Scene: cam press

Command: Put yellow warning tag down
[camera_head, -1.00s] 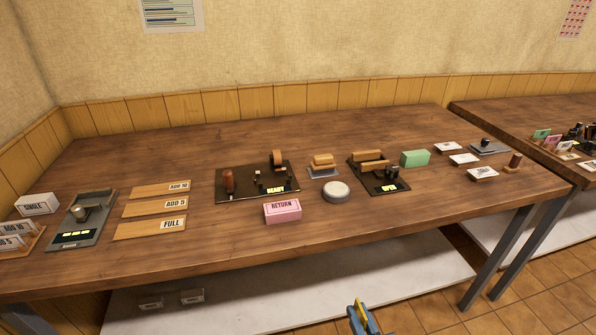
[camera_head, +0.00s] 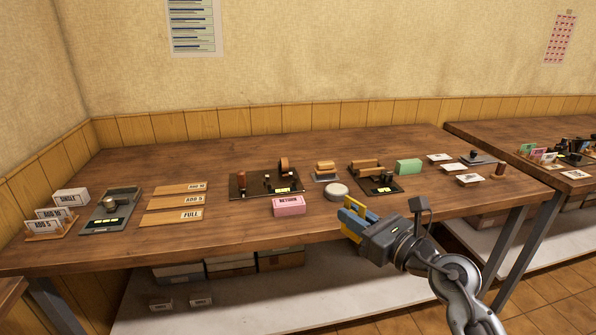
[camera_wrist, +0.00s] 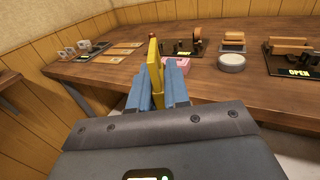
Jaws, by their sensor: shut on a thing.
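My gripper (camera_head: 353,217) is shut on the yellow warning tag, which shows as a thin yellow strip (camera_wrist: 155,68) standing between the two blue fingers in the wrist view. In the head view the tag (camera_head: 361,208) shows only as a small yellow piece at the fingers, and the rest of it is hidden. The gripper is in front of the wooden table (camera_head: 230,240), near its front edge, to the right of the pink RETURN block (camera_head: 289,206) and below the round grey disc (camera_head: 337,190).
A device with a lit panel (camera_head: 265,180) stands mid-table, and a second one (camera_head: 377,177) stands to its right. A green block (camera_head: 409,167) and white cards (camera_head: 470,180) lie at the right. Wooden boards (camera_head: 178,203) lie at the left. Bare tabletop shows along the front left.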

